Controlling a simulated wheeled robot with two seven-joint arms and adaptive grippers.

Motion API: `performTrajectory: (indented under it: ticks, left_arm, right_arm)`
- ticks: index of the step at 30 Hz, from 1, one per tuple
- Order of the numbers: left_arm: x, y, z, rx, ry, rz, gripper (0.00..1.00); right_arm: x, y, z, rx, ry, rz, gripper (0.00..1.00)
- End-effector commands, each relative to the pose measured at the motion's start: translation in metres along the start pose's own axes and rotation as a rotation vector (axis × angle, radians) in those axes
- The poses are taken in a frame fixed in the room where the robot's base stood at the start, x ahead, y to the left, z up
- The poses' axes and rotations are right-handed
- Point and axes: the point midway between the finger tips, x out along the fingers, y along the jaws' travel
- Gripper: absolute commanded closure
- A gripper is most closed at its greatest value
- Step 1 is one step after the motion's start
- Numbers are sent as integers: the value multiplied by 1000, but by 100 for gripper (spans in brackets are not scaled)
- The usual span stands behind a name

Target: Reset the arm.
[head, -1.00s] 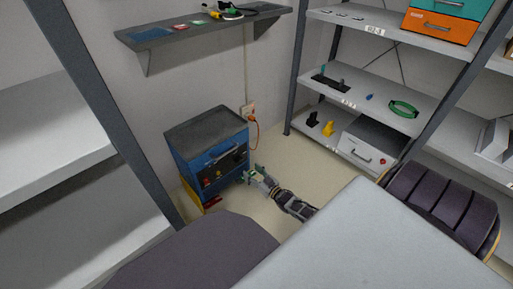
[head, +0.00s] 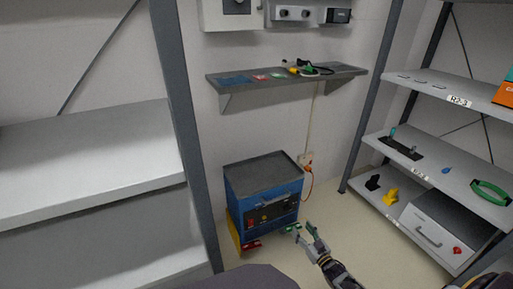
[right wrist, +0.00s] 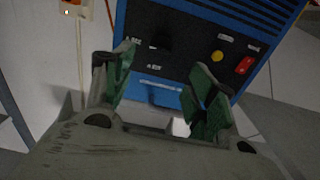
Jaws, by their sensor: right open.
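My right gripper (head: 303,228) is in the lower middle of the head view, low in front of the right side of a blue cart (head: 264,192) with a dark grey top. In the right wrist view the two green-padded fingers (right wrist: 160,92) stand apart with nothing between them. The cart's blue and black front panel (right wrist: 180,50) fills the space beyond the fingers, with a yellow knob and a red switch. I cannot tell whether the fingertips touch it. My left gripper is in neither view.
Shelf racks stand at the left (head: 90,165) and right (head: 430,180). A wall shelf (head: 290,77) with small items hangs above the cart. An orange cable (head: 309,182) hangs from a wall socket. Bare floor (head: 370,245) lies right of my right gripper.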

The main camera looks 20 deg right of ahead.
Motion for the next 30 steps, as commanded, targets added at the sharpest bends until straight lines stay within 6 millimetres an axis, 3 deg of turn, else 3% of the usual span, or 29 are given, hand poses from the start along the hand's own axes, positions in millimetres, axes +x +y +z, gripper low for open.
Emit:
performTrajectory:
  ticks: [11, 30]
  left_arm:
    - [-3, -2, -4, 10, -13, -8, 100]
    - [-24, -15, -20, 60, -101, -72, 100]
  right_arm:
    - [4, -14, 2, 1, -50, 0, 43]
    - [7, -93, 3, -11, -369, -6, 43]
